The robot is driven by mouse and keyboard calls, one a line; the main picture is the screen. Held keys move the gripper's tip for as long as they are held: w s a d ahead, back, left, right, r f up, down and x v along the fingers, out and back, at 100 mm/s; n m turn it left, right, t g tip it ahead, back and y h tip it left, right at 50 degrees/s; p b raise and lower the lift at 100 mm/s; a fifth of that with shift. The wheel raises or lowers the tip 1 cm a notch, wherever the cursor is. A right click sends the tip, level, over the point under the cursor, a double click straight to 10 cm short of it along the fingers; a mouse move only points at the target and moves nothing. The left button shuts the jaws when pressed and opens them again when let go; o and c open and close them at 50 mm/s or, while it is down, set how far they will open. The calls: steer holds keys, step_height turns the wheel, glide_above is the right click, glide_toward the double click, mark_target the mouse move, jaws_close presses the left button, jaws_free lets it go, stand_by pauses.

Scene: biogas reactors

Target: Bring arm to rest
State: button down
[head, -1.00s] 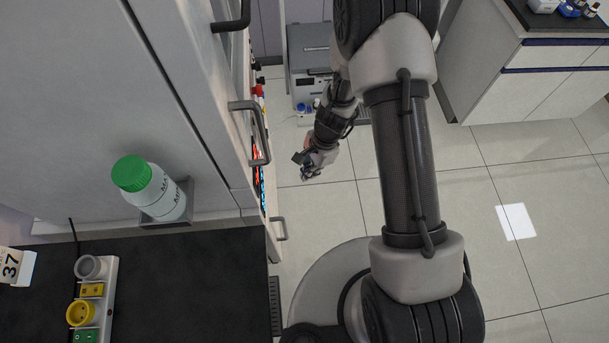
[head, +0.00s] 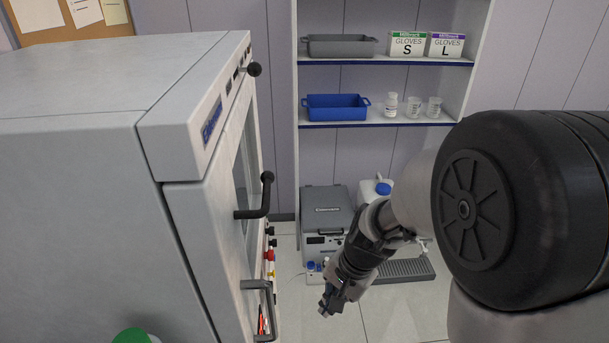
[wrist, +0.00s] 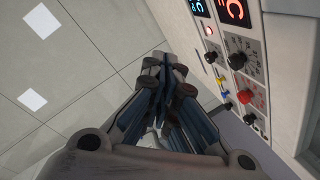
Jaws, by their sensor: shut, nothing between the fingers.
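My gripper (head: 326,300) hangs low over the floor in the head view, to the right of the grey cabinet with handles. In the wrist view my gripper (wrist: 165,75) has its fingers together with nothing between them. My arm is bent, and its large black joint fills the right of the head view. The gripper is apart from the cabinet front in the head view.
The grey cabinet (head: 80,180) stands at left, its handles (head: 262,195) sticking out. Its control panel (wrist: 245,75) is close at right in the wrist view. A shelf (head: 378,122) with a blue tray (head: 337,107) and a grey box (head: 326,212) are behind. Tiled floor (wrist: 60,70) is clear.

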steer(key=s+d+r+n+t+h, duration=0.1)
steer(key=s+d+r+n, duration=0.3)
steer(key=s+r, duration=0.4)
steer(key=s+d+r+n+t+h, duration=0.1)
steer(key=s+d+r+n+t, duration=0.1)
steer(key=s+r, duration=0.7)
steer(key=shift+d+r+n+t+h, duration=0.3)
steer(key=shift+d+r+n+t, duration=0.15)
steer(key=shift+d+n, duration=0.6)
